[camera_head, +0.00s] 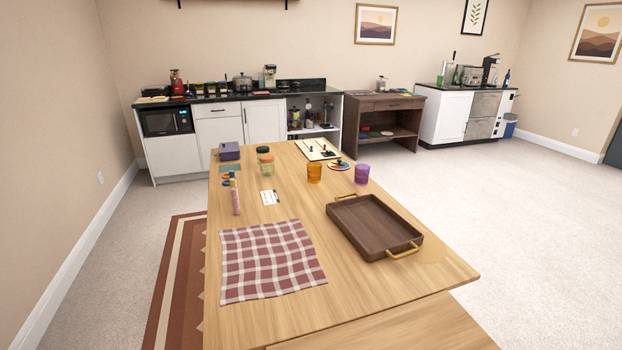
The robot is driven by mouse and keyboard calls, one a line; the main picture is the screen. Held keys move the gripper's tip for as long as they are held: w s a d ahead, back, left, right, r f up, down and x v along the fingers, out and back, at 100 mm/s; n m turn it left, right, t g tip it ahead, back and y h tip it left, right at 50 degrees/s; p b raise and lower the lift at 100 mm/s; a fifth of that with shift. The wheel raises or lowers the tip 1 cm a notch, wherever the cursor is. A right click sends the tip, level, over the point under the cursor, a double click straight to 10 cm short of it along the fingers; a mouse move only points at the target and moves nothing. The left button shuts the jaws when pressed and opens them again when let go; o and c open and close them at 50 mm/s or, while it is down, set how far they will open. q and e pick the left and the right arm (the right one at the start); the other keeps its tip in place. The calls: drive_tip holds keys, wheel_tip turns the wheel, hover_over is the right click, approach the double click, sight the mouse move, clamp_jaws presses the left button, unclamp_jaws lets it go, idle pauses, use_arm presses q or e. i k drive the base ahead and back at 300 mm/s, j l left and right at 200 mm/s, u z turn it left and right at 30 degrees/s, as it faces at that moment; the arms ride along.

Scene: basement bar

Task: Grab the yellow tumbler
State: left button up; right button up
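The yellow tumbler (314,172), amber and see-through, stands upright on the wooden table (290,213), a little right of the middle of its far half. A purple tumbler (361,174) stands to its right, apart from it. Neither of my grippers shows in the head view, and nothing is seen touching the yellow tumbler.
A brown tray (372,226) with gold handles lies nearer on the right, a checked cloth (268,262) at front left. Floor right is clear.

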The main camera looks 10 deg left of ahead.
sight(314, 173)
drive_tip(key=i+l+u, duration=0.2)
drive_tip(key=l+u, duration=0.25)
drive_tip(key=l, duration=1.1)
drive_tip(key=l+u, duration=0.5)
drive_tip(key=l, duration=1.1)
drive_tip(key=i+l+u, duration=0.2)
drive_tip(key=l, duration=0.35)
drive_tip(key=i+l+u, duration=0.2)
drive_tip(key=l, duration=0.3)
drive_tip(key=l+u, duration=0.15)
drive_tip(key=l, duration=0.4)
drive_tip(key=i+l+u, duration=0.2)
drive_tip(key=l, duration=0.4)
drive_tip(key=k, duration=0.1)
